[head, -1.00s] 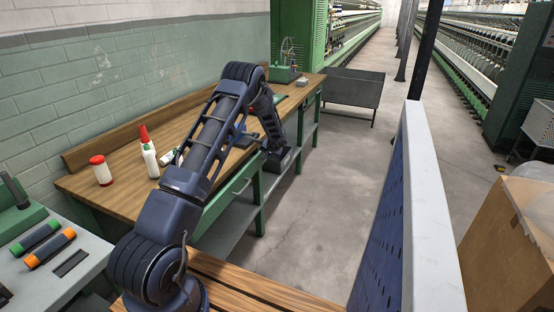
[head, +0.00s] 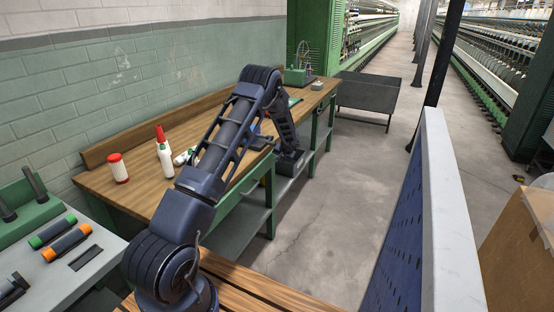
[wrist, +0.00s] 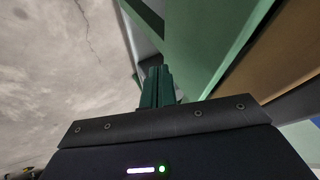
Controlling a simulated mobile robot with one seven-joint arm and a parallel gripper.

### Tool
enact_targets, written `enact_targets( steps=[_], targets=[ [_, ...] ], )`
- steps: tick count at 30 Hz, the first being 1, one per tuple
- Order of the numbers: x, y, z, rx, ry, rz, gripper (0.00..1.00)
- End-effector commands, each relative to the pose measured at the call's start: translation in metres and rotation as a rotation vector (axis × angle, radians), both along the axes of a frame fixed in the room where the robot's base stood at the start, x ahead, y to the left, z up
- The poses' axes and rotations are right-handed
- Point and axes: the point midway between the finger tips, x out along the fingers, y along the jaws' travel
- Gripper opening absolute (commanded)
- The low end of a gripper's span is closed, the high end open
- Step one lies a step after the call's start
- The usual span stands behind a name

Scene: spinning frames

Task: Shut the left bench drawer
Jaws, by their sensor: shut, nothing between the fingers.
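The wooden-topped green bench (head: 140,184) runs along the wall in the head view. The left bench drawer (head: 236,212) shows as a green front with a small pull under the near part of the top. My arm crosses in front of it, and I cannot tell how far out it stands. My gripper (wrist: 157,88) is shut and empty in the wrist view, beside a green bench surface (wrist: 205,40). I cannot tell whether it touches that surface. In the head view the gripper's fingers are hidden at the arm's lower end, by the bench front.
A red-capped bottle (head: 164,158) and a red-lidded jar (head: 118,168) stand on the bench. A grey cart (head: 368,96) is beyond its far end. A blue panel with a pale edge (head: 455,215) stands at right. The concrete floor (head: 335,205) between is clear.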

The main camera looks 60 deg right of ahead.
Motion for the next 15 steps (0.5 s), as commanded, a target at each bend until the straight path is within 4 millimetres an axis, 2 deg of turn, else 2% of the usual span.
enact_targets(
  steps=[3, 15],
  targets=[
    [-0.024, 0.0, 0.0, 0.001, -0.001, -0.004, 0.0],
    [-0.056, 0.028, 0.061, -0.001, 0.0, 0.0, 0.0]
  ],
)
